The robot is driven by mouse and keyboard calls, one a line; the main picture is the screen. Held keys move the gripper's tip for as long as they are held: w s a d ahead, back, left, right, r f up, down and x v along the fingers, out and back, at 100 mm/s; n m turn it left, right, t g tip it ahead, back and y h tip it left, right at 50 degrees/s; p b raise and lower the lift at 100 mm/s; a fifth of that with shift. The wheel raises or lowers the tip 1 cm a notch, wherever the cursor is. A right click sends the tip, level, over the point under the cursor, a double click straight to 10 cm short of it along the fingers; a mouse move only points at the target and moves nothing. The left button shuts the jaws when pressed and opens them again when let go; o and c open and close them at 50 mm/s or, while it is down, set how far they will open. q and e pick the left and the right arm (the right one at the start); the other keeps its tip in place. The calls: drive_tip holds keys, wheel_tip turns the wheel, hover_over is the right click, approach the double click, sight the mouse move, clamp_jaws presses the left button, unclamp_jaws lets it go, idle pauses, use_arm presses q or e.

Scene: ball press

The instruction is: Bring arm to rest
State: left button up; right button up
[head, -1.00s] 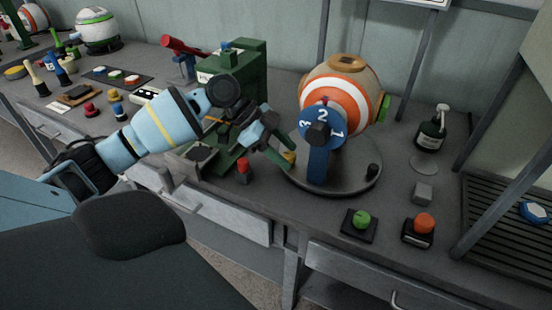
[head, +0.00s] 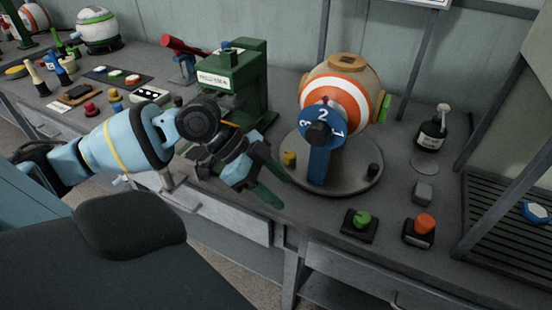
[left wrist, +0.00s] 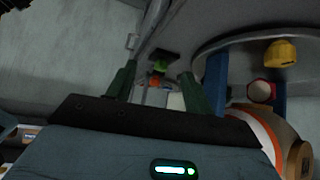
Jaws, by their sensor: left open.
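My left arm reaches in from the left in the head view. Its gripper (head: 275,187) is open and empty, above the front part of the workbench (head: 400,190), left of the round grey turntable. In the left wrist view the two green fingers (left wrist: 157,80) stand apart with nothing held between them. My right gripper does not show.
A green press (head: 240,85) stands just behind my left arm. An orange-striped ball device (head: 337,93) with a blue numbered dial stands on the turntable (head: 355,185). A green button (head: 361,220) and an orange button (head: 424,224) sit at the front right.

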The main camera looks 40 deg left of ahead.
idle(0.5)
use_arm(q)
drive_tip(key=s+d+f+n+g+y, duration=0.1)
drive_tip(key=s+d+f+n, duration=0.15)
drive_tip(key=s+f, duration=0.7)
drive_tip(key=s+d+f+n+g+y, duration=0.15)
drive_tip(key=s+d+f, duration=0.25)
drive_tip(key=s+f, duration=0.55)
drive_tip(key=s+a+f+n+g+y, duration=0.1)
drive_tip(key=s+f+n+g+y, duration=0.2)
drive_tip(key=s, duration=0.7)
drive_tip(key=s+a+f+n+g+y, duration=0.15)
drive_tip(key=s+n, duration=0.25)
drive_tip(key=s, duration=0.6)
drive_tip(key=w+d+r+t+p, duration=0.1)
drive_tip(key=w+t+p, duration=0.4)
drive_tip(key=w+t, duration=0.1)
drive_tip(key=w+d+r+t+h+p, duration=0.1)
drive_tip(key=w+d+t+p, duration=0.1)
drive_tip(key=w+t+p, duration=0.3)
drive_tip(key=w, duration=0.3)
drive_tip(key=shift+r+t, duration=0.3)
drive_tip(key=shift+t, duration=0.1)
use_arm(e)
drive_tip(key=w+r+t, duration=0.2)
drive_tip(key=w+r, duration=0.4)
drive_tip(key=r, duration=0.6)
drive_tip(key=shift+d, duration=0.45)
